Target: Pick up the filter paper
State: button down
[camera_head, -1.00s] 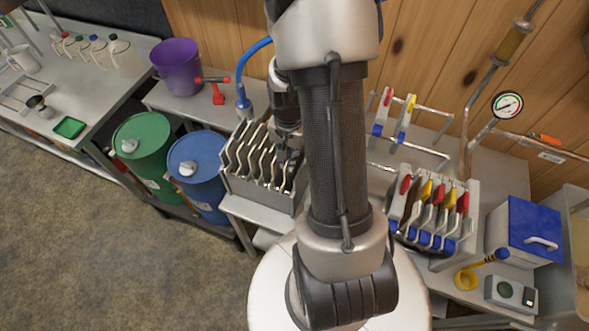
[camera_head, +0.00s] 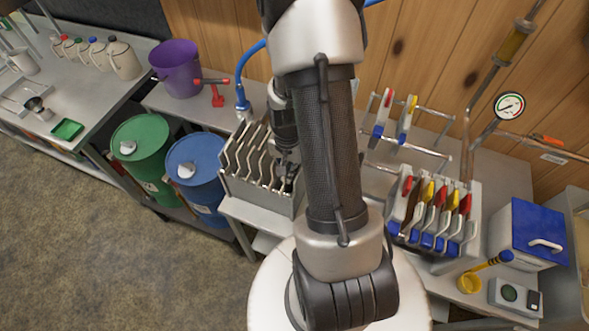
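I cannot clearly pick out the filter paper. A grey rack (camera_head: 258,194) holding a row of wavy-edged upright plates stands on the bench, left of my arm. My gripper (camera_head: 288,180) points down at the right end of this rack, with its dark fingers close to the last plates. My arm partly covers the gripper and the rack's right side. Whether the fingers are apart, or touch or hold anything, is too small to tell.
A second rack (camera_head: 432,240) with red, yellow and blue plates stands right of my arm. Beyond it are a blue-lidded box (camera_head: 537,228) and a yellow cup (camera_head: 470,282). Green (camera_head: 147,150) and blue (camera_head: 197,172) drums and a purple bucket (camera_head: 178,68) are at left.

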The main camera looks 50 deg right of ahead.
jog(key=shift+r, duration=0.1)
notch_tip(320, 180, up, 20)
jog(key=p, duration=0.4)
jog(key=shift+p, duration=0.4)
